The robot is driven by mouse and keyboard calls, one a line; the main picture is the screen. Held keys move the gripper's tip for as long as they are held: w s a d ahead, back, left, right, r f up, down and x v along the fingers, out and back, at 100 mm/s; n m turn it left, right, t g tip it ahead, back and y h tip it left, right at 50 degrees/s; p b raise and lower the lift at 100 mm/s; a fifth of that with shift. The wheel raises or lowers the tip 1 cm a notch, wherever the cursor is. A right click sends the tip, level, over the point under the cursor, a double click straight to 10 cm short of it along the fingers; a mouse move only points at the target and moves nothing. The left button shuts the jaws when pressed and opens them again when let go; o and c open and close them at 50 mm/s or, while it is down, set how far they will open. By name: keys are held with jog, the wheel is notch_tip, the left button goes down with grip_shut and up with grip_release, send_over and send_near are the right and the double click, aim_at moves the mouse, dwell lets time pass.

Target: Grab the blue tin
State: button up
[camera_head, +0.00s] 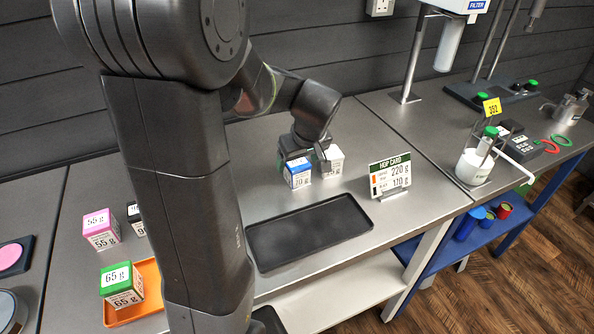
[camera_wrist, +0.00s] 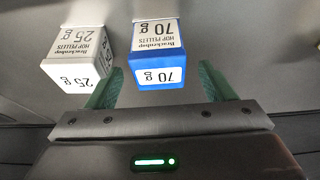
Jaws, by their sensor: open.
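The blue tin (camera_head: 298,174), a small box-shaped hop pellet pack with white labels, stands on the steel bench; in the wrist view the blue tin (camera_wrist: 157,48) reads 70 g. My gripper (camera_wrist: 158,84) is open, with one green finger either side of the blue tin's near end and a gap on both sides. In the head view my gripper (camera_head: 304,158) is just above and behind the blue tin and partly hides it. A white tin (camera_wrist: 80,55) marked 25 g stands close beside it, left in the wrist view and right in the head view (camera_head: 332,162).
A black tray (camera_head: 310,232) lies in front of the blue tin. A hop card (camera_head: 390,176) on a stand is to the right. Pink (camera_head: 101,228) and green (camera_head: 121,284) tins stand at the left, near an orange tray (camera_head: 148,272). A white jug (camera_head: 474,168) stands far right.

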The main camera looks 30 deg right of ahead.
aim_at(298, 162)
jog(key=shift+p+x, duration=0.3)
jog(key=shift+x, duration=2.05)
jog(key=shift+c, duration=0.5)
jog(key=c, duration=1)
